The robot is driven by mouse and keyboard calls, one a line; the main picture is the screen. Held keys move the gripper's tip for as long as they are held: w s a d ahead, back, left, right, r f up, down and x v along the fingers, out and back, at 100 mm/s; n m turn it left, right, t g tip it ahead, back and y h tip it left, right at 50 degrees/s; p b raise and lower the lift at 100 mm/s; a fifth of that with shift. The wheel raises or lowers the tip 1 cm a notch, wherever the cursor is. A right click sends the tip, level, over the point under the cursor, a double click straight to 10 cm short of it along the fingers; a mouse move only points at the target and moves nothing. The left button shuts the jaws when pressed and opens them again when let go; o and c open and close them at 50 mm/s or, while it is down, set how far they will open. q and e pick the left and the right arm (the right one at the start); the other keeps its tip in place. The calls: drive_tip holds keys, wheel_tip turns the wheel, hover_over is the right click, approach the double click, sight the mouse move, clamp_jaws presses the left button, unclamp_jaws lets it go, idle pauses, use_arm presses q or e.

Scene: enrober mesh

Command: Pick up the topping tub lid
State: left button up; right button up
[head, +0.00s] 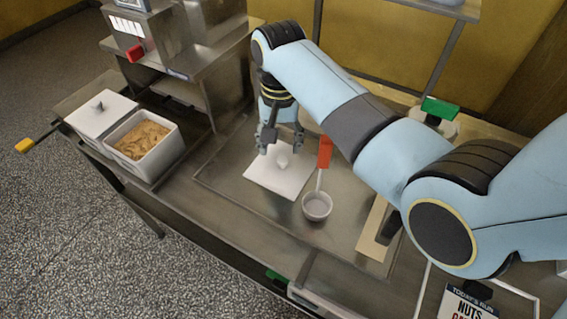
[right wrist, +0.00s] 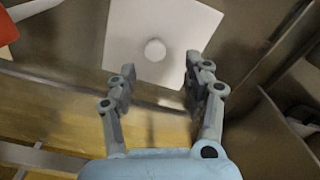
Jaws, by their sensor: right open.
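A white square lid (head: 276,180) with a round white knob (head: 283,160) lies flat on the metal worktop. In the right wrist view the lid (right wrist: 178,22) fills the top middle, its knob (right wrist: 155,50) roughly centred between my fingers. My right gripper (head: 281,149) points down just above the lid, its fingers apart on either side of the knob. It is open and empty, and the fingers (right wrist: 158,82) do not visibly touch the knob. My left gripper is not in view.
A white tub of brown crumbs (head: 145,137) stands at the left beside another white lid with a dark knob (head: 103,115). A red-handled ladle (head: 317,205) lies close to the right of the lid. A steel machine (head: 183,55) stands behind left. A sign (head: 470,300) is at front right.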

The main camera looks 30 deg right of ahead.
sight(283, 159)
drive_tip(key=f, duration=0.2)
drive_tip(key=s+f, duration=0.1)
drive_tip(key=shift+s+f+p, duration=0.1)
drive_tip(key=shift+f+p, duration=0.2)
drive_tip(key=shift+f, duration=0.6)
clamp_jaws()
